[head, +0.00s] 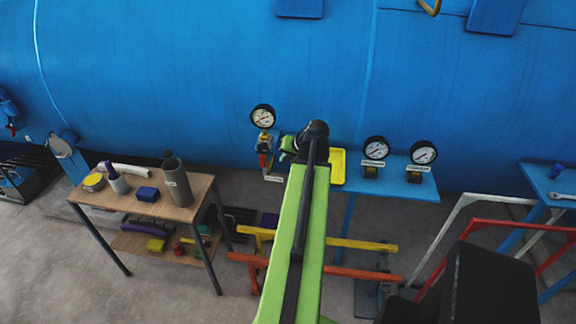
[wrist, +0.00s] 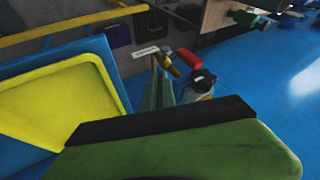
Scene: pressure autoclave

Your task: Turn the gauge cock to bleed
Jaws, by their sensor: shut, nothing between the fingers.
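The pressure gauge (head: 263,117) with a white dial stands on a fitting in front of the blue vessel. Below it is the gauge cock (head: 264,160), with a red handle pointing down. In the wrist view the red handle (wrist: 188,61) and a brass part (wrist: 168,68) show just past my fingers. My gripper (head: 287,146) is shut and empty, close to the right of the cock; whether it touches the handle I cannot tell. In the wrist view my gripper (wrist: 160,78) has its green fingers near the brass part, and its body covers the lower picture.
A yellow tray (head: 341,166) lies on a blue shelf (head: 398,186) right of my wrist. Two more gauges (head: 376,148) stand on that shelf. A wooden cart (head: 178,208) with loose items stands at the lower left. Yellow and red rails (head: 362,245) run low behind my arm.

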